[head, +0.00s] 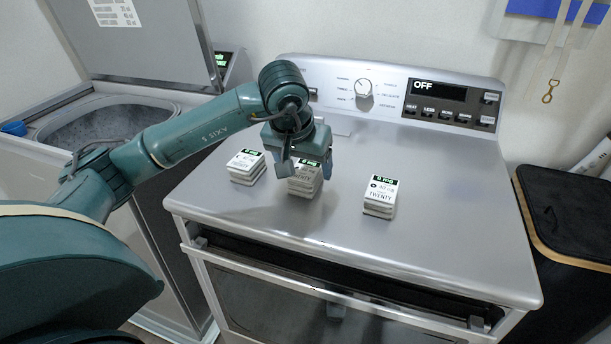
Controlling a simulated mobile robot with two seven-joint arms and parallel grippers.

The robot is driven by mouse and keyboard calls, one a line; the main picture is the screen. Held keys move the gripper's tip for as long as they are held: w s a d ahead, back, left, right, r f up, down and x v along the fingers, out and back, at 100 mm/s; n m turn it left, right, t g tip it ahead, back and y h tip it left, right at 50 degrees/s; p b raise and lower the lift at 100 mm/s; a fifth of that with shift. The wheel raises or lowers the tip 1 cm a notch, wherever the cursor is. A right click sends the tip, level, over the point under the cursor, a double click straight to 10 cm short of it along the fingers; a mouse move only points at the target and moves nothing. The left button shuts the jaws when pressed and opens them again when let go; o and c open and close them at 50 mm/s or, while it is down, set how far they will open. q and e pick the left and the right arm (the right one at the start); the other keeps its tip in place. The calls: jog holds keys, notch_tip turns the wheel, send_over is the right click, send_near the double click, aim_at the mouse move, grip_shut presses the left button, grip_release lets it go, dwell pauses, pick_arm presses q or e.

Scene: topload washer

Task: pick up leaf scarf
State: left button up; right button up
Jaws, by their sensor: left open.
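No scarf shows in the head view. Three small stacks of white boxes with green and black labels stand on top of the grey dryer (440,215): a left stack (246,168), a middle stack (304,187) and a right stack (380,197). My left gripper (306,170) points down at the middle stack, with its fingers apart on either side of the boxes. It is open, and its fingers and palm hide part of that stack. I cannot tell whether the fingers touch the boxes. My right gripper is not in view.
The dryer's control panel (425,100) rises at the back, its display reading OFF. A top-load washer (110,165) with its lid (140,40) raised stands at the left. A black bin (565,215) is at the right. The dryer top's right part is clear.

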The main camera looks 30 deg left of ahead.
pick_arm(q)
jog(key=shift+x, duration=1.4)
jog(key=shift+c, duration=0.4)
jog(key=c, duration=1)
